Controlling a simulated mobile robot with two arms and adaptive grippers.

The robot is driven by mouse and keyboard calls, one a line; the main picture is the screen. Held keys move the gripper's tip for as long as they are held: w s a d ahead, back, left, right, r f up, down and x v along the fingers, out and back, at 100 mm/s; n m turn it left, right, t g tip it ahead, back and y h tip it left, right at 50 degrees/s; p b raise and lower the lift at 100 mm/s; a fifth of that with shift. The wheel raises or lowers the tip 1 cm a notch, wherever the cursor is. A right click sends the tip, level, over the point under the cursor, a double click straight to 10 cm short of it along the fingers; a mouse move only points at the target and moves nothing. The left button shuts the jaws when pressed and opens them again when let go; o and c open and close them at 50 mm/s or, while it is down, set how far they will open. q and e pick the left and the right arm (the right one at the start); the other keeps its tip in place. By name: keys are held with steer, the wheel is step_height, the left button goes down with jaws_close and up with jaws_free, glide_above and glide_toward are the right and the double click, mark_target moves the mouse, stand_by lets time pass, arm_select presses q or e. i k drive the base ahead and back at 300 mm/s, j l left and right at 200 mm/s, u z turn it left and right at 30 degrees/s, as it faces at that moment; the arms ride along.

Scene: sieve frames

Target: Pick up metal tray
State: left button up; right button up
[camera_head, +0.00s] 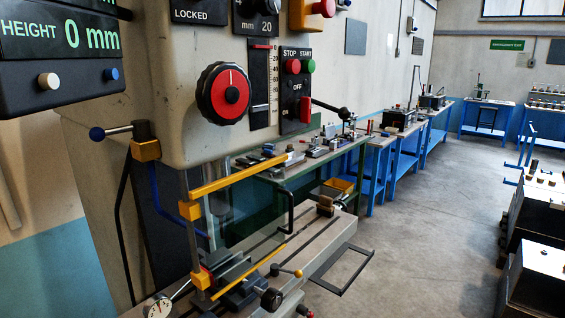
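I cannot pick out a metal tray with certainty. A dark, flat rectangular frame (345,270) juts out from the right side of the machine's slotted grey table (270,243), low over the floor. I cannot tell whether it is a tray. A small yellow open container (339,185) sits near the green bench behind the machine. Neither of my grippers is in view.
A large machine (160,90) with a red-and-black dial (224,94) and a yellow-framed guard (238,175) fills the left. Blue workbenches (487,118) line the back. Dark equipment (540,275) stands at the right edge. Grey floor (430,220) between is clear.

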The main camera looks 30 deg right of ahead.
mark_target(294, 157)
steer(key=i+l+z, duration=0.1)
steer(key=l+z, duration=0.15)
steer(key=l, duration=0.15)
steer(key=i+l+z, duration=0.1)
steer(key=l+z, duration=0.15)
steer(key=l, duration=0.2)
steer(key=i+l+z, duration=0.35)
steer(key=l+z, duration=0.15)
steer(key=l, duration=0.2)
steer(key=i+l+z, duration=0.75)
steer(key=i, duration=0.2)
steer(key=i+z, duration=0.35)
steer(key=i, duration=0.2)
steer(key=i+j+u, duration=0.15)
steer(key=i+u, duration=0.2)
steer(key=i, duration=0.15)
steer(key=i+u, duration=0.3)
steer(key=i, duration=0.2)
steer(key=i+l+u, duration=0.15)
steer(key=i+u, duration=0.2)
steer(key=i, duration=0.15)
steer(key=i+l+u, duration=0.35)
steer(key=i, duration=0.15)
steer(key=j, duration=0.1)
